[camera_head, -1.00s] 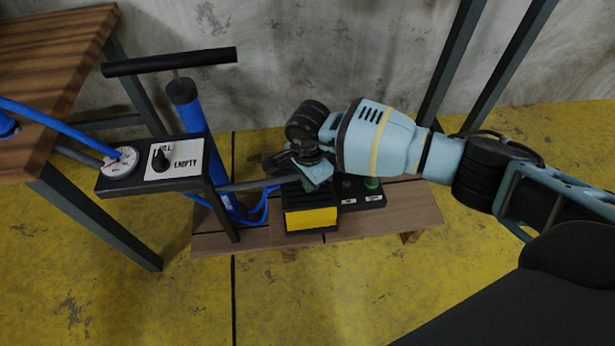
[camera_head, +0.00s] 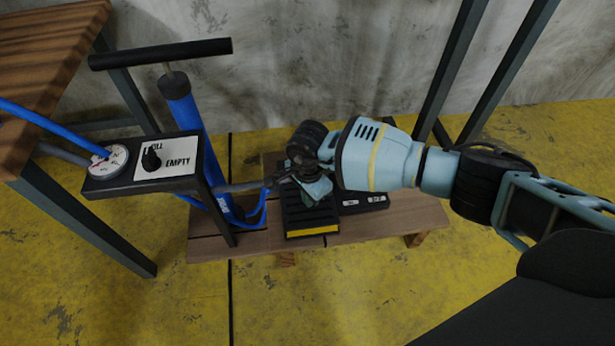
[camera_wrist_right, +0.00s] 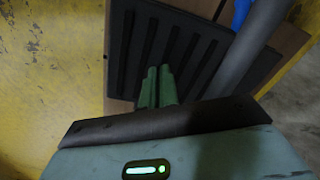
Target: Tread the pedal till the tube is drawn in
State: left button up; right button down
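The pedal (camera_head: 312,218) is a black ribbed plate with a yellow front edge, on a low wooden stand. It lies nearly flat, with only a thin yellow strip showing. My right gripper (camera_head: 316,188) is over the pedal and pressed down on it. In the right wrist view its green fingers (camera_wrist_right: 157,86) are shut together, with nothing between them, against the ribbed pedal (camera_wrist_right: 185,50). A blue tube (camera_head: 50,122) runs to the gauge at left, and a grey hose (camera_head: 245,186) runs toward the pedal. I cannot tell which tube is meant. My left gripper is out of view.
A panel (camera_head: 165,160) with a FILL/EMPTY knob and a round gauge (camera_head: 106,163) stands left of the pedal. A blue hand pump (camera_head: 187,110) with a black bar handle is behind it. A labelled black box (camera_head: 365,201) sits right of the pedal on the wooden stand (camera_head: 400,224).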

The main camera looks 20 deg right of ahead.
notch_tip(320, 180, up, 7)
jog(key=p, duration=0.4)
jog(key=shift+p, duration=0.35)
jog(key=shift+r, duration=0.1)
jog(key=shift+f+b, duration=1.65)
jog(key=shift+f, duration=0.7)
notch_tip(320, 180, down, 3)
jog(key=shift+d+f+b, duration=0.1)
jog(key=shift+b, duration=1.15)
notch_tip(320, 180, up, 8)
jog(key=p, duration=0.6)
